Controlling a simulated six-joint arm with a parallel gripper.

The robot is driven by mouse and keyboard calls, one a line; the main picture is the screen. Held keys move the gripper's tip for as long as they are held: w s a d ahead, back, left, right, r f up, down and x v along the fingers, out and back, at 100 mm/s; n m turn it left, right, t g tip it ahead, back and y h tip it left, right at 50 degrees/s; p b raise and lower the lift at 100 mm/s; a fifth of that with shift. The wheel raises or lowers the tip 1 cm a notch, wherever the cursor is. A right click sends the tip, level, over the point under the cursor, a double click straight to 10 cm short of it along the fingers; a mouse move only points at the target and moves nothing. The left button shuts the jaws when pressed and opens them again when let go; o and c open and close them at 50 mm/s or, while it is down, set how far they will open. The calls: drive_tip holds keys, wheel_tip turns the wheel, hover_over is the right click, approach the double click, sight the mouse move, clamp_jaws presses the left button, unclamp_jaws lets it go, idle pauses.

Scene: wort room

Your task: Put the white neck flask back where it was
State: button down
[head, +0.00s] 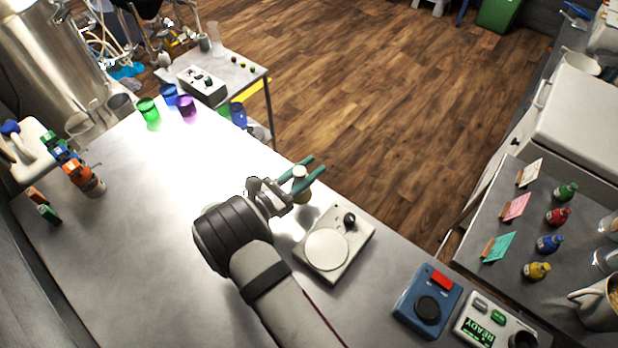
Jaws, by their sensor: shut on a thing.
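My gripper (305,176) has teal fingers and is shut on the white neck flask (299,173). The flask shows a white neck between the fingers and a yellowish body below them. It looks upright, near the far edge of the steel table (130,235), just beyond a pale device with a round plate (328,250). Part of the flask is hidden by my gripper. I cannot tell whether its base touches the table.
Green, blue and purple cups (148,110) stand at the table's far left end. A blue device (427,303) and a READY display box (490,325) are at lower right. The right-hand bench holds several small coloured bottles (557,217) and cards (515,207). The table's middle left is clear.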

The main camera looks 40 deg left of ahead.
wheel_tip(320, 180, down, 4)
drive_tip(key=shift+r, duration=0.25)
drive_tip(key=shift+f, duration=0.1)
drive_tip(key=c, duration=0.6)
unclamp_jaws()
drive_tip(key=shift+s+a, duration=0.1)
drive_tip(key=shift+s, duration=0.25)
drive_tip(key=s, duration=0.3)
drive_tip(key=s+a, duration=0.1)
drive_tip(key=s, duration=0.7)
drive_tip(key=shift+s+a, duration=0.1)
drive_tip(key=shift+a, duration=0.1)
